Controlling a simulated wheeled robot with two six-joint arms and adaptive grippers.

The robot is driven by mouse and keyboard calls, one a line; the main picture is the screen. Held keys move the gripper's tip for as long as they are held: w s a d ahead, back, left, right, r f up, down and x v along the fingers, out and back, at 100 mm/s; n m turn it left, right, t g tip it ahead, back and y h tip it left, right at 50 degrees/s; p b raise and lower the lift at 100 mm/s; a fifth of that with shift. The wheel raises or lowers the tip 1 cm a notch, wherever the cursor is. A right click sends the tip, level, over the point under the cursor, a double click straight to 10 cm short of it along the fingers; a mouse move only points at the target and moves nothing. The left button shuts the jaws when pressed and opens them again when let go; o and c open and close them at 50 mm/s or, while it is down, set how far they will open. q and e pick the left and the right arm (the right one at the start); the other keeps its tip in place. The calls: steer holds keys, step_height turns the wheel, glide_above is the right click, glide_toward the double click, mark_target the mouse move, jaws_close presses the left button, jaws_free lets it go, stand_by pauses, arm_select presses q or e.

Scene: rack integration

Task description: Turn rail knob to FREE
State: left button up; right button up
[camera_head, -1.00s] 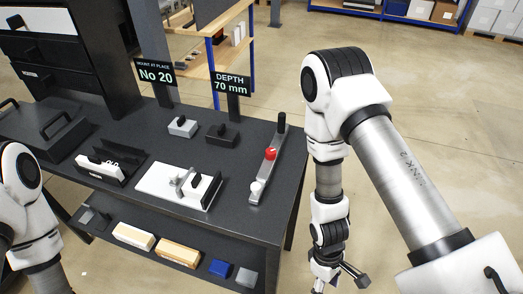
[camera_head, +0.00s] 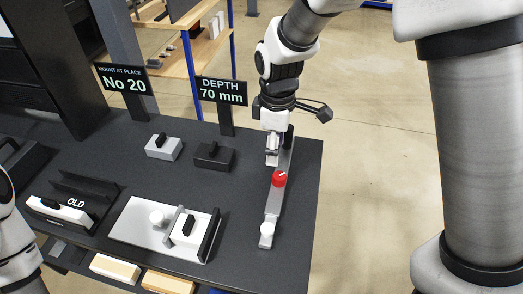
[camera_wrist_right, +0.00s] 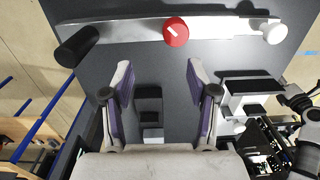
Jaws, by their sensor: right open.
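The rail (camera_head: 273,204) is a grey bar lying along the right side of the dark table. A round red knob (camera_head: 279,178) with a white pointer line sits near its middle. In the right wrist view the red knob (camera_wrist_right: 176,31) is at the top, beyond the fingertips, and its white line slants. My right gripper (camera_head: 272,157) is over the far part of the rail, apart from the knob. In the right wrist view its two fingers (camera_wrist_right: 160,70) are spread with nothing between them. My left gripper is out of view; only part of that arm shows.
The rail has a black upright handle (camera_wrist_right: 77,46) at one end and a white knob (camera_head: 267,229) at the other. Grey (camera_head: 163,147) and black (camera_head: 214,156) blocks and a white plate fixture (camera_head: 140,222) stand left of it. Signs read "No 20" and "DEPTH 70 mm".

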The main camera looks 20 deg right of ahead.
mark_target(280, 177)
steer(key=shift+t, duration=0.3)
steer(key=s+f, duration=0.2)
steer(key=s, duration=0.1)
steer(key=s+f, duration=0.1)
steer(key=shift+s, duration=0.4)
steer(key=w+f, duration=0.1)
steer(key=f, duration=0.1)
steer(key=w+f, duration=0.1)
steer(key=f, duration=0.1)
steer(key=shift+w, duration=0.3)
steer(key=shift+s+r, duration=0.25)
steer(key=shift+s, duration=0.1)
steer(key=shift+s+r, duration=0.15)
steer(key=shift+s, duration=0.1)
steer(key=c, duration=1)
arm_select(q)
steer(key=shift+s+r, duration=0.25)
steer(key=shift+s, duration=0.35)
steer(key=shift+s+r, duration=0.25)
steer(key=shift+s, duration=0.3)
arm_select(e)
steer(key=shift+w, duration=0.1)
jaws_close()
